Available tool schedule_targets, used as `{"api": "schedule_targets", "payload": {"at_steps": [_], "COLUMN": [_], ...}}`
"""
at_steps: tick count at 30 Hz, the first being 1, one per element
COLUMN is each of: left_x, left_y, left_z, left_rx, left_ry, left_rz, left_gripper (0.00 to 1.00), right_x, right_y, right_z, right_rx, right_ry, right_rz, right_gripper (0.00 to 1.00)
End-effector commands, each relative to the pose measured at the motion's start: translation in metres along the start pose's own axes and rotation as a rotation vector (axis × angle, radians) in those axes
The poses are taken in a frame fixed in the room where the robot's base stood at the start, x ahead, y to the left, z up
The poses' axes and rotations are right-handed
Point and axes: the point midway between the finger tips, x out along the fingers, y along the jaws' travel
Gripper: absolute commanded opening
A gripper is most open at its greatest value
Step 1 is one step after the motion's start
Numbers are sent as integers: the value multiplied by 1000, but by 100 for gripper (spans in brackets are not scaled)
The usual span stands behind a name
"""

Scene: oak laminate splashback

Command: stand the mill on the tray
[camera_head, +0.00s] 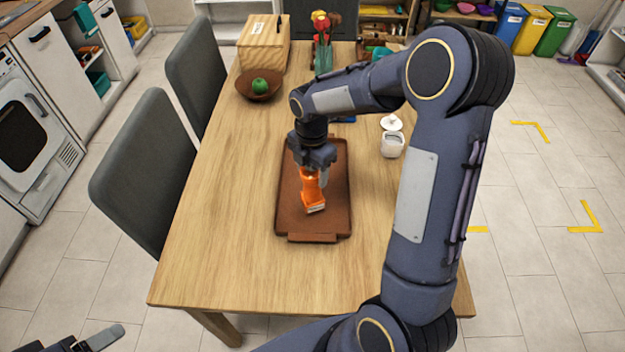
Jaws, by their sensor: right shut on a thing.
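The orange mill (312,192) is in my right gripper (312,170), which is shut on its upper part from above. The mill is over the middle of the brown tray (290,222) and looks slightly tilted, with its pale end low and toward the tray's front. I cannot tell whether that end touches the tray. The tray lies flat on the wooden table. My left gripper (85,342) shows only partly at the bottom left corner, away from the table, and its opening is unclear.
A white lidded jar (392,145) stands right of the tray. A brown bowl (259,90) with a green fruit, a wooden box (264,45) and a vase of flowers (323,58) are farther back. Grey chairs (140,170) line the left side. The table's front left is clear.

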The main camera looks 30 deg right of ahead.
Motion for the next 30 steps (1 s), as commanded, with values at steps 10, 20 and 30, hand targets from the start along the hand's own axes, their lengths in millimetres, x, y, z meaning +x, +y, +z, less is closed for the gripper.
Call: {"api": "schedule_targets", "payload": {"at_steps": [10,20,30], "left_x": [14,16,14], "left_y": [-6,-7,-6], "left_z": [7,8,7], "left_rx": [0,0,0], "left_ry": [-1,-1,-1], "left_rz": [0,0,0], "left_gripper": [68,68,68], "right_x": [21,24,21], "right_y": [-1,-1,-1], "right_z": [1,1,1], "right_rx": [0,0,0], "right_ry": [0,0,0], "right_rz": [-1,-2,-1], "right_gripper": [14,75,77]}}
